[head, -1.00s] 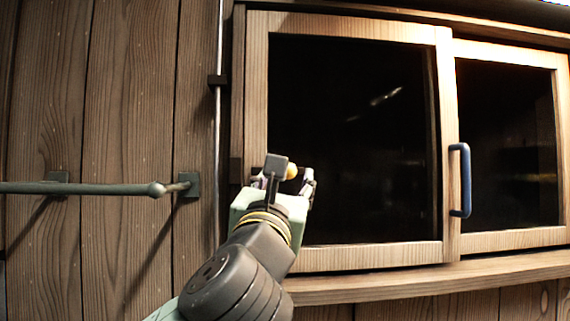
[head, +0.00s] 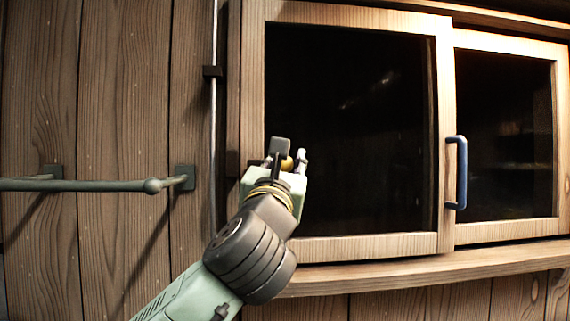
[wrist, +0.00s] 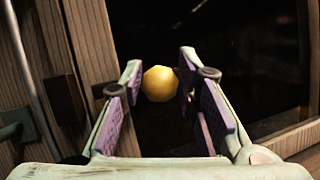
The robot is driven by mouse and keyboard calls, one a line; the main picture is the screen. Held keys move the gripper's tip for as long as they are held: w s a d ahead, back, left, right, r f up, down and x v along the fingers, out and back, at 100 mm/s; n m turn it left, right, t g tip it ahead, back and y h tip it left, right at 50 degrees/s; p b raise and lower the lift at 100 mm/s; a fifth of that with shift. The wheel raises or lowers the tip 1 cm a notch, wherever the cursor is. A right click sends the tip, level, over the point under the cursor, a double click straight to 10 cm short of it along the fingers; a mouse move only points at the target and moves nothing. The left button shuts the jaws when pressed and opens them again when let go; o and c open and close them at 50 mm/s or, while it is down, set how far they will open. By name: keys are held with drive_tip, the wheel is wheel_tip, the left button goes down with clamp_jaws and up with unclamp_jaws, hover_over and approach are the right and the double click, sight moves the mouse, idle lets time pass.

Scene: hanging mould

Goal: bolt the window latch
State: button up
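A round yellow knob (wrist: 160,83), which looks like the latch's handle, sits near the left side of the window. In the head view the knob (head: 287,163) shows only partly, behind my fingers. My gripper (wrist: 160,66) is open, one finger on each side of the knob in the wrist view. A dark gap shows on each side of the knob, and I see no contact. In the head view my gripper (head: 290,155) overlaps the lower left of the left window pane (head: 350,100). The rest of the latch is hidden or too dark to tell.
A blue handle (head: 461,172) stands on the right pane's frame. A green rail (head: 90,185) sticks out of the plank wall at left. A thin vertical rod (head: 213,120) runs beside the window. A wooden sill (head: 420,270) lies below.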

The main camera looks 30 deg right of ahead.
clamp_jaws()
idle(0.3)
drive_tip(key=a, duration=0.1)
drive_tip(key=w+a, duration=0.1)
drive_tip(key=a, duration=0.1)
drive_tip(key=shift+w+a, duration=0.15)
drive_tip(key=shift+w, duration=0.2)
drive_tip(key=shift+o, duration=2.2)
unclamp_jaws()
drive_tip(key=shift+a, duration=0.2)
drive_tip(key=shift+o, duration=0.2)
